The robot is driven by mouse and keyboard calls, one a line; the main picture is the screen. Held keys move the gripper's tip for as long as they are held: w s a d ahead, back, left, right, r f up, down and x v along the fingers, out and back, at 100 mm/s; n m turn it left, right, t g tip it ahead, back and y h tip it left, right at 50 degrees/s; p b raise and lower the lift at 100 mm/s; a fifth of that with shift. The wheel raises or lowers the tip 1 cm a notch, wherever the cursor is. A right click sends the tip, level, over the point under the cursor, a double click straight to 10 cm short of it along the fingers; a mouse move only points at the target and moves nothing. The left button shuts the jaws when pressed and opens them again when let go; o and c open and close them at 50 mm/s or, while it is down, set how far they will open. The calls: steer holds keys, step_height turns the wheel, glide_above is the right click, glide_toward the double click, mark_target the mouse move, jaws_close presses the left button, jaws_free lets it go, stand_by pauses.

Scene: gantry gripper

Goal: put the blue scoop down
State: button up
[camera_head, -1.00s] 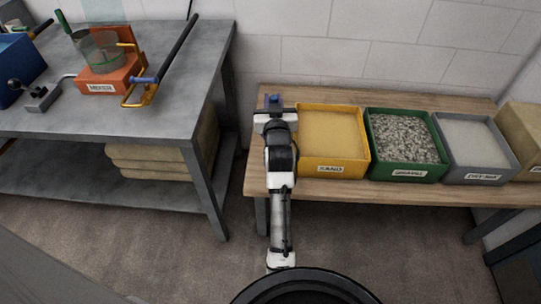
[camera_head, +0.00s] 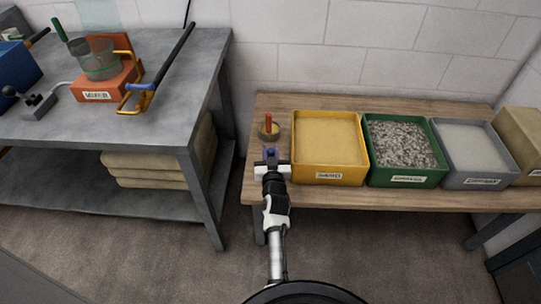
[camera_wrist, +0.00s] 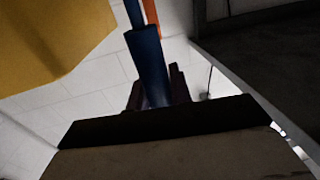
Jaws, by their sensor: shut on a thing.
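The blue scoop shows mainly as a blue handle (camera_wrist: 150,65) in the wrist view, held between the dark fingers of my gripper (camera_wrist: 158,92). In the head view only a small blue part (camera_head: 270,153) shows at the tip of my gripper (camera_head: 271,161); the scoop's bowl cannot be made out. My gripper is shut on it over the left front part of the wooden bench (camera_head: 400,198), left of the yellow sand bin (camera_head: 329,176). I cannot tell whether the scoop touches the bench.
A small round pot with an orange upright handle (camera_head: 268,122) stands behind my gripper on the bench. A green gravel bin (camera_head: 405,181) and a grey bin (camera_head: 481,181) stand right of the sand bin. A metal table (camera_head: 170,120) with an orange mixer (camera_head: 98,92) stands left, across a gap.

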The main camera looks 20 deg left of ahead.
steer(key=shift+f, duration=0.2)
steer(key=shift+f, duration=0.15)
steer(key=o, duration=0.9)
steer(key=shift+r, duration=0.2)
